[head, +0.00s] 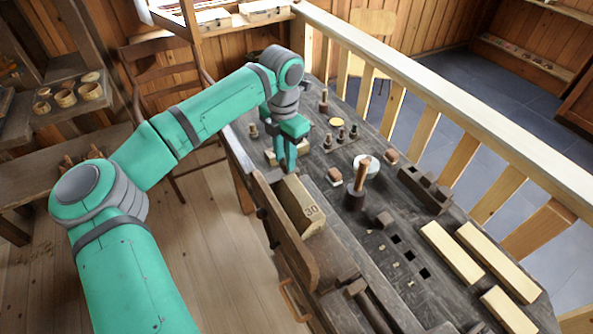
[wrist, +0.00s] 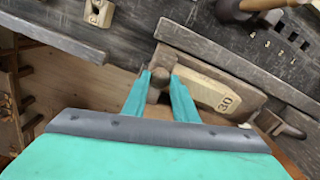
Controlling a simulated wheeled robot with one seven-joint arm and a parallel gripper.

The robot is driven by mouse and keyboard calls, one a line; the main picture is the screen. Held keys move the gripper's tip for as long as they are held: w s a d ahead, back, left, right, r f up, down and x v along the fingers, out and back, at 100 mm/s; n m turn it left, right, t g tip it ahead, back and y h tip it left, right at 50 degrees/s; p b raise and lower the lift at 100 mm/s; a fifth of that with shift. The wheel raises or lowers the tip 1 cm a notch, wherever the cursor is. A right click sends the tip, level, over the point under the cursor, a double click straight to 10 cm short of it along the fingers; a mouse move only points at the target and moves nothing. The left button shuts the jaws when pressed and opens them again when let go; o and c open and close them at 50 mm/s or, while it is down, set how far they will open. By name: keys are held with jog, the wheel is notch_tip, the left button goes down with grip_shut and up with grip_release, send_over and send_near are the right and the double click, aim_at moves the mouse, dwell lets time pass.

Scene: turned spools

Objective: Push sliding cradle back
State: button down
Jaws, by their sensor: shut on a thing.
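The sliding cradle appears to be the dark wooden carriage at the bench's front edge (head: 283,217). It also shows in the wrist view (wrist: 213,71). A pale wooden block (head: 303,207) marked 30 lies along it, and the block shows right of my fingers in the wrist view (wrist: 210,90). My gripper (head: 285,167) is at the far end of the block. In the wrist view my gripper (wrist: 160,80) has its two green fingers on either side of a small dark wooden knob (wrist: 159,77), shut on it. The knob is hidden in the head view.
The dark workbench (head: 330,285) carries a mallet (head: 357,190), pale wooden bars (head: 452,253) and several small turned pieces. A light wooden railing (head: 450,105) runs along its far side. A chair (head: 165,75) stands behind my arm. Floor (head: 215,260) is open at left.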

jog(key=shift+w+a+r, duration=0.1)
jog(key=shift+w+a, duration=0.7)
jog(key=shift+w, duration=0.25)
jog(key=c, duration=1.4)
grip_release()
jog(key=shift+c, duration=0.2)
notch_tip(320, 180, up, 11)
jog(key=shift+f, duration=0.2)
